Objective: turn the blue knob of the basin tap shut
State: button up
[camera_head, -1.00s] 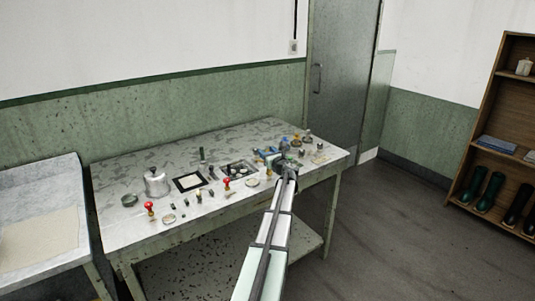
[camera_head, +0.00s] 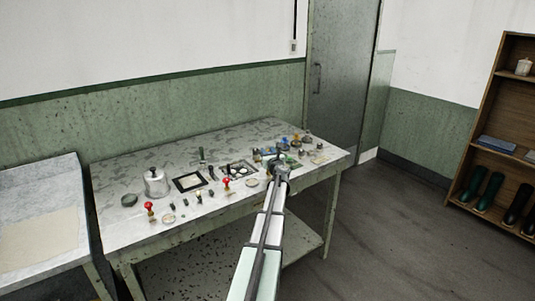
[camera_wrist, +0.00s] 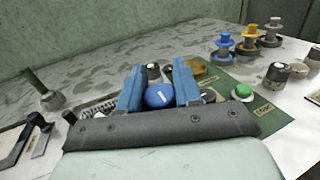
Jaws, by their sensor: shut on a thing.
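The blue knob (camera_wrist: 158,96) is round with a white mark on top. It sits between the two blue fingers of my gripper (camera_wrist: 158,88) in the wrist view. My gripper is shut on it, a finger on each side. In the head view my gripper (camera_head: 277,161) is over the right part of the table, and the arm hides the knob. The tap's body and spout are hidden behind my gripper, so I cannot tell how far the knob is turned.
A green board with a green button (camera_wrist: 241,91) lies right of the knob. Yellow, blue and grey pegs (camera_wrist: 249,42) stand beyond. A green-handled tool (camera_wrist: 40,88) stands left. On the table (camera_head: 130,162), a kettle (camera_head: 156,183) and red-topped handles (camera_head: 150,210) stand further left.

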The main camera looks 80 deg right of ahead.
jog(key=shift+m+g, duration=0.3)
jog(key=shift+g, duration=0.1)
jog(key=o, duration=1)
jog(key=shift+s+a, duration=0.1)
jog(key=v, duration=1.3)
jog(key=shift+a+f, duration=0.15)
jog(key=shift+a, duration=0.15)
